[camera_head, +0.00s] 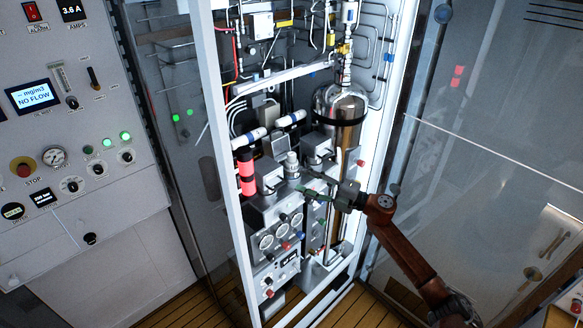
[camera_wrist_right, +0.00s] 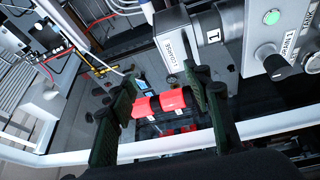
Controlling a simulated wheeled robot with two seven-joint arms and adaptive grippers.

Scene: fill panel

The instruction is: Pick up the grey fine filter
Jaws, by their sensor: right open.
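My right gripper (camera_head: 308,186) is open and empty in front of the cabinet's middle equipment, reaching in from the right. In the wrist view its two dark green fingers (camera_wrist_right: 163,92) stand well apart, with two red cylinders (camera_wrist_right: 160,103) showing between and beyond them. The red cylinders (camera_head: 247,172) are stacked at the left of the cabinet in the head view. A small light-grey ribbed cylinder (camera_head: 292,164) stands just beyond the fingertips. I cannot tell whether it is the grey fine filter, as no label for it is readable. My left gripper is not in view.
The open cabinet's white frame post (camera_head: 226,180) stands left of the equipment. Grey box housings (camera_head: 268,175) and gauges (camera_head: 267,241) crowd the area near the gripper. A steel cylinder (camera_head: 349,106) stands behind, to the right. A control panel (camera_head: 60,150) is at far left.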

